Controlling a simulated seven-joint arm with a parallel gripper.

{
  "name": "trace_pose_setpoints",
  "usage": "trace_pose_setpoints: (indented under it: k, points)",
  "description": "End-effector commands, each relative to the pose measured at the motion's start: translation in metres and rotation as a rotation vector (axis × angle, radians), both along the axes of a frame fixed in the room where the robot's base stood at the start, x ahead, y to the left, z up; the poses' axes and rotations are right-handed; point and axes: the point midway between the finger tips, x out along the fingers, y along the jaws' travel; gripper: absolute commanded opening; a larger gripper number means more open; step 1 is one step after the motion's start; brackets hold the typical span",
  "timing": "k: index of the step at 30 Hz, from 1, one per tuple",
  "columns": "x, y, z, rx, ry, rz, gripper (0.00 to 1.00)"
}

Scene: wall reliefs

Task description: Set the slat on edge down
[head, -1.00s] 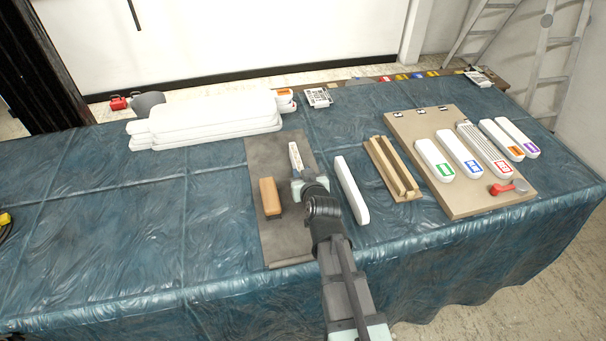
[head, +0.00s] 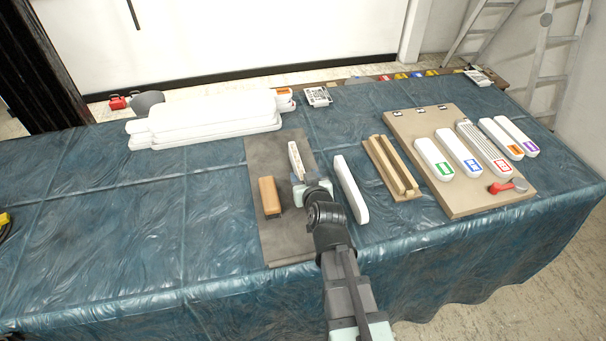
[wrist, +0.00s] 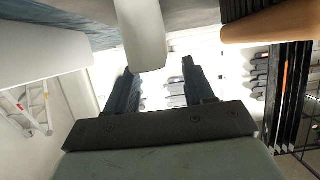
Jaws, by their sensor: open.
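A small white slat with lettering along it (head: 296,160) stands on the grey-brown mat (head: 274,238), just beyond my gripper (head: 303,180). In the wrist view a white slat (wrist: 141,35) shows ahead of my fingers. My gripper (wrist: 160,85) is open, its two dark fingers apart with nothing visible between them. A longer white slat (head: 350,190) stands on the cloth just right of my gripper. In the wrist view a large white piece (wrist: 40,52) lies to the left; the fingers hide part of the view beyond.
A wooden block (head: 269,196) stands left of my gripper. A slotted wooden rack (head: 391,168) and a tan board (head: 455,208) with several labelled white pieces lie to the right. White panels (head: 212,121) are stacked at the back.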

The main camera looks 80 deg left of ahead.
Motion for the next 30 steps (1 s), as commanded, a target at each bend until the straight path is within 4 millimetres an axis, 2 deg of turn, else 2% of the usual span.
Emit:
trace_pose_setpoints:
  k: [1,6,13,18,26,30]
  points:
    - [0.000,-0.013,0.005,0.001,0.000,0.000,0.53]
    - [-0.001,-0.043,0.016,0.000,0.000,0.000,0.53]
    - [-0.001,-0.075,0.030,-0.001,0.000,0.000,0.53]
    - [0.000,-0.082,0.033,-0.001,0.000,0.000,0.53]
    - [0.000,-0.082,0.034,-0.001,0.000,0.000,0.53]
    - [0.012,-0.080,0.036,0.004,0.019,-0.020,0.53]
